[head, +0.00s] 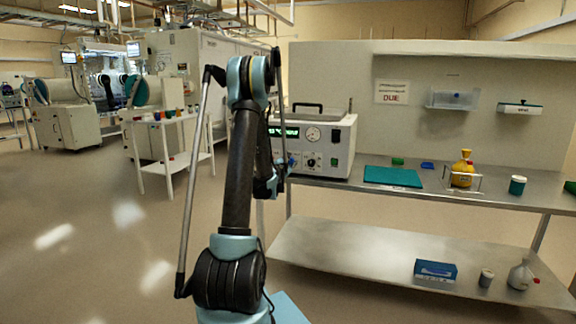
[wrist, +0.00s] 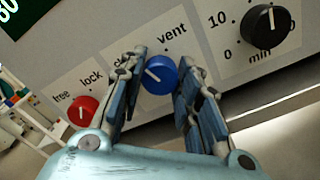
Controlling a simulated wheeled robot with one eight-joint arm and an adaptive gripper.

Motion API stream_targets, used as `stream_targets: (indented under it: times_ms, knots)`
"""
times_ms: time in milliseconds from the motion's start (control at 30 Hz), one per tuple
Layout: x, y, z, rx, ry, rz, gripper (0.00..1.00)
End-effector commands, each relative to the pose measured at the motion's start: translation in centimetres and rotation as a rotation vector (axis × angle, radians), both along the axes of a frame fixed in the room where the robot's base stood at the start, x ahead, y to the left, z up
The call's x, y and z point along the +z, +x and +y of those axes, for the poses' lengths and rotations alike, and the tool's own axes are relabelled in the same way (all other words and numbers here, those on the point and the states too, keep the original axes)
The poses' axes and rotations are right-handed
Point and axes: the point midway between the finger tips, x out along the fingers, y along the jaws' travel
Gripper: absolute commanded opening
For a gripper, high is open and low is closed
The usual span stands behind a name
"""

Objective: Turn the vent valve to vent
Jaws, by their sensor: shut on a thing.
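The vent valve is a round blue knob (wrist: 160,76) on the white front panel of a bench unit (head: 335,143). Its white pointer mark points up-left in the wrist view, towards a label mostly hidden by my left finger. The word "vent" stands above and right of the knob. My gripper (wrist: 162,82) has one finger on each side of the knob and is shut on it. In the head view my arm reaches to the left part of the unit's front, and my gripper (head: 284,168) is partly hidden by the arm.
A red knob (wrist: 83,110) marked free and lock is left of my gripper. A black minute knob (wrist: 269,27) is to the right. A teal mat (head: 393,177) and a yellow bottle (head: 462,171) are on the bench. A white side table (head: 150,122) stands left.

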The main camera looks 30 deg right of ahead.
Motion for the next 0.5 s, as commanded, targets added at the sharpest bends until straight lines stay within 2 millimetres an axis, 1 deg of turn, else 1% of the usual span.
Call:
stream_targets:
  times_ms: [500]
  knots:
    - [-0.09,-0.03,-0.03,-0.001,0.319,-0.373,0.07]
